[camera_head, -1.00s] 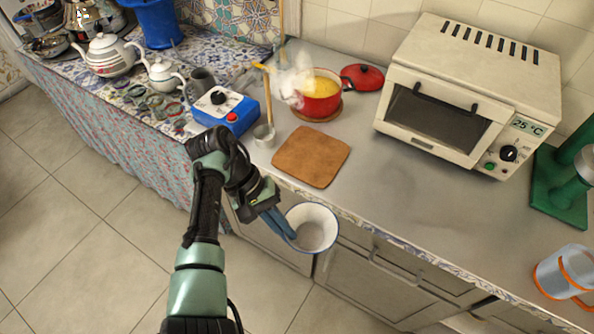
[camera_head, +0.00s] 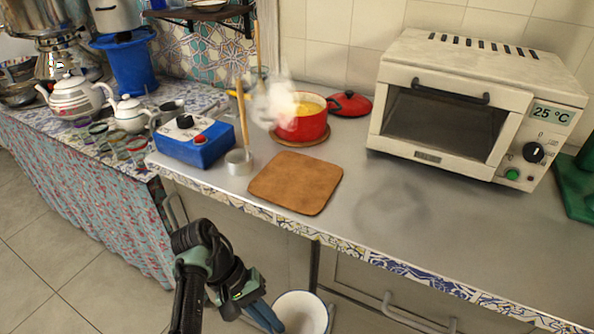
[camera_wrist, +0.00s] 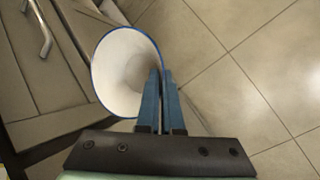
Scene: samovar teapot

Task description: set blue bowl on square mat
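The bowl (camera_head: 303,312) has a white inside and a blue rim. It hangs in front of the counter, below the level of its top, partly cut off by the bottom of the head view. My gripper (camera_head: 272,322) is shut on the bowl's rim. In the wrist view the two blue fingers (camera_wrist: 161,80) lie close together at the right side of the bowl (camera_wrist: 120,70), which is tilted in that picture. The brown square mat (camera_head: 296,183) lies flat and bare on the counter near its front edge, above and beyond the bowl.
A steaming red pot (camera_head: 306,126) stands behind the mat, with its red lid (camera_head: 350,103) beside it. A blue box with a knob (camera_head: 194,139) and a small metal cup (camera_head: 239,162) stand left of the mat. A toaster oven (camera_head: 455,120) stands right; the counter before it is clear.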

